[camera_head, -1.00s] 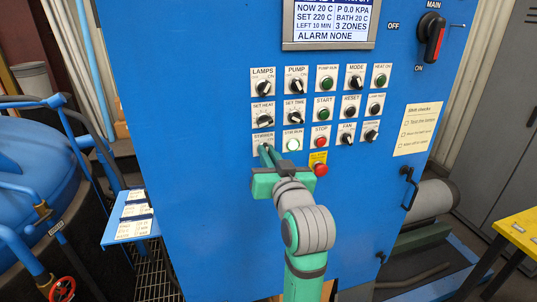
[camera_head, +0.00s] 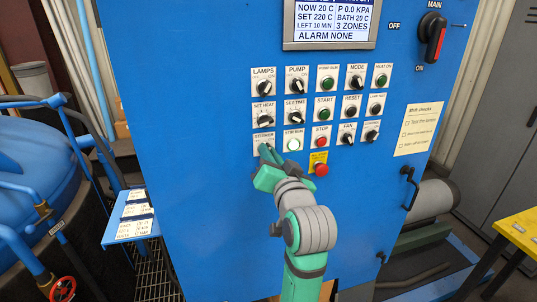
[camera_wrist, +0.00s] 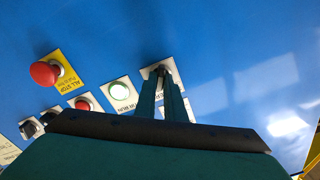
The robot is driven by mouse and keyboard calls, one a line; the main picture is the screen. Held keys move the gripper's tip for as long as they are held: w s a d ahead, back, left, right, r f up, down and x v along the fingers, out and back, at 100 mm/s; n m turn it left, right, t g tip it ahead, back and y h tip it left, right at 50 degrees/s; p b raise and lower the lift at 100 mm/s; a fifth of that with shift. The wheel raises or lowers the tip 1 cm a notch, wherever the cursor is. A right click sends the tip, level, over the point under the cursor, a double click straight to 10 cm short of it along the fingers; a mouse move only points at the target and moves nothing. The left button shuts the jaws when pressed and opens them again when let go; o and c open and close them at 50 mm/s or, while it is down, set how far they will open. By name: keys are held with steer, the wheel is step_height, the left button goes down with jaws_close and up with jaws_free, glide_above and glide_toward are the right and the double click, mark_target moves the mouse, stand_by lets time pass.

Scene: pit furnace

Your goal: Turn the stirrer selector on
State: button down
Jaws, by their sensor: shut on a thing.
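The stirrer selector plate (camera_head: 263,137) is at the lower left of the switch rows on the blue panel. My gripper (camera_head: 265,151) is shut on its knob, and the fingers cover most of the knob in the head view. In the wrist view, the dark stirrer knob (camera_wrist: 161,69) shows between the fingertips on its white plate. My gripper looks tilted about its own axis. The knob's exact pointer position is hidden. The stir run lamp (camera_head: 293,145), just right of the selector, looks pale green and bright; it also shows in the wrist view (camera_wrist: 119,91).
The red all stop button (camera_head: 321,169) stands out on a yellow plate to the lower right, close to my gripper. The red stop button (camera_head: 321,143) and fan knob (camera_head: 347,140) are farther right. The screen (camera_head: 332,22) above reads alarm none.

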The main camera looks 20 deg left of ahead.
steer(key=c, duration=1.8)
jaws_free()
steer(key=shift+c, duration=0.2)
steer(key=v, duration=1.1)
steer(key=shift+w+f, duration=0.1)
steer(key=shift+w, duration=0.05)
